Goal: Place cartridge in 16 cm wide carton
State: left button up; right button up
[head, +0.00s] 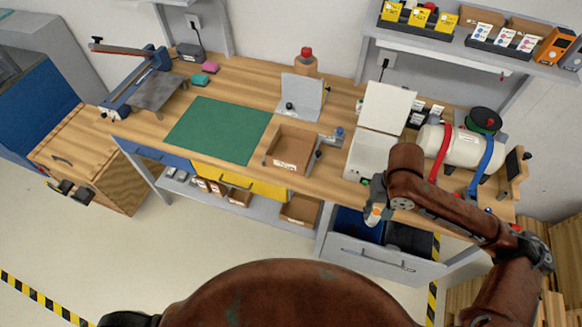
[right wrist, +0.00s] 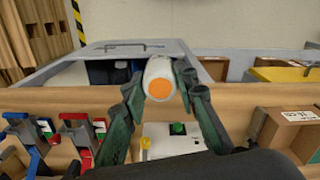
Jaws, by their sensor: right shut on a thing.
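The cartridge is a white cylinder (head: 373,215) with an orange end, which faces the camera in the right wrist view (right wrist: 160,80). My right gripper (head: 377,203) is shut on it; in the right wrist view its green fingers (right wrist: 158,90) stand on either side of it. It is held near the bench's front edge, above the open drawer. An open cardboard carton (head: 279,165) with a label stands on the bench, left of my right gripper; it also shows at the right of the right wrist view (right wrist: 294,118). Its width cannot be read. My left gripper is not in view.
A white device with a raised lid (head: 368,158) stands beside my right gripper. A strapped white cylinder (head: 459,147) lies to its right. A grey angled stand (head: 303,98) is behind the carton. The green mat (head: 218,130) is clear. An open drawer (head: 372,254) juts out below.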

aim_at(292, 154)
jog(key=k, duration=1.2)
jog(key=u, duration=0.6)
jog(key=i, duration=0.5)
jog(key=u, duration=0.9)
jog(key=i, duration=1.95)
jog(key=z, duration=1.45)
jog(key=i, duration=0.65)
jog(key=z, duration=0.65)
